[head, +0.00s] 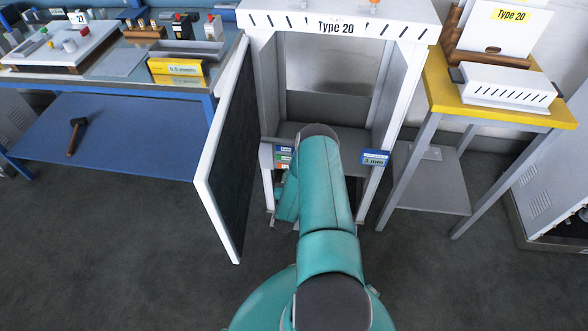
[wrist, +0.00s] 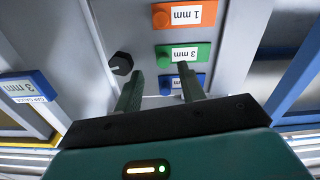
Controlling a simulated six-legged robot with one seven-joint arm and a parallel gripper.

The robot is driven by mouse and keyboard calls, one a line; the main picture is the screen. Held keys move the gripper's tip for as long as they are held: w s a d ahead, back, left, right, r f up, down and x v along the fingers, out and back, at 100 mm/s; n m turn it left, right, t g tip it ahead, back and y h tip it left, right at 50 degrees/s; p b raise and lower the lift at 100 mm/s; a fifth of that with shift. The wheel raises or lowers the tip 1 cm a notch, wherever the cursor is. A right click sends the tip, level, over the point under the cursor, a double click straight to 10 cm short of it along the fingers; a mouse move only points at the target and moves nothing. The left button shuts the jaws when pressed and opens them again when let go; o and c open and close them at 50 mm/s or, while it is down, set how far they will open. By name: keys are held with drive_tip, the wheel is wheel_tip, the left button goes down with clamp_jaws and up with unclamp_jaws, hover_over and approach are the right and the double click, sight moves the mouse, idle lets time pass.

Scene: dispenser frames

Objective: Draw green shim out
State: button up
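The green shim (wrist: 170,53) shows in the wrist view as a green tab with a white "3 mm" label, upside down, on a grey panel. An orange 1 mm tab (wrist: 163,17) is above it and a blue tab (wrist: 166,82) below it. My gripper (wrist: 160,73) is open, its fingers apart and pointing at the panel. The right fingertip overlaps the green tab's lower edge in the picture; I cannot tell whether it touches. In the head view the green tab (head: 284,157) is a small patch left of my arm, which hides my gripper.
A black knob (wrist: 121,64) is beside the left finger. A blue 3 mm plate (head: 375,158) is on the white Type 20 cabinet (head: 262,20). Its door (head: 226,150) stands open on the left. A yellow-topped table (head: 440,90) is right; a blue-framed workbench (head: 120,85) is left.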

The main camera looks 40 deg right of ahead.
drive_tip(key=v, duration=1)
drive_tip(key=shift+s, duration=0.1)
